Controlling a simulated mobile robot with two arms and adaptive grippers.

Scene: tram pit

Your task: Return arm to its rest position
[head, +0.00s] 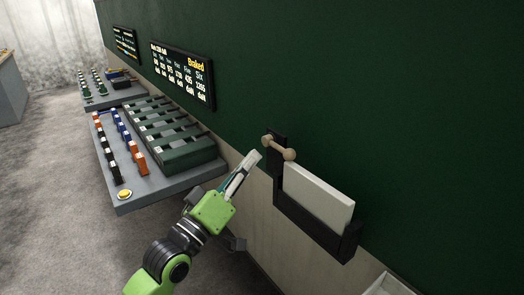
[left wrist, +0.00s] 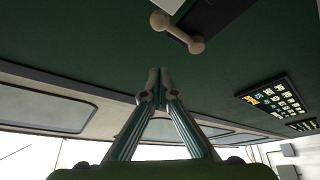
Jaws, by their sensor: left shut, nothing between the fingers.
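My left gripper (head: 252,160) is shut and empty on its green arm, raised in front of the dark green wall. In the head view its tip is just left of a beige dumbbell-shaped handle (head: 279,148) on a black mount, and I cannot tell if they touch. In the left wrist view the shut fingers (left wrist: 159,76) point at the green wall, and the handle (left wrist: 177,32) shows above them with a gap between. My right gripper does not show.
A black wall holder (head: 313,222) with a white panel (head: 318,195) is right of the handle. A grey workbench (head: 165,192) with green blocks, coloured pieces and a yellow button (head: 125,194) stands left of the arm. A display board (head: 183,72) hangs above it. Grey floor is free at the left.

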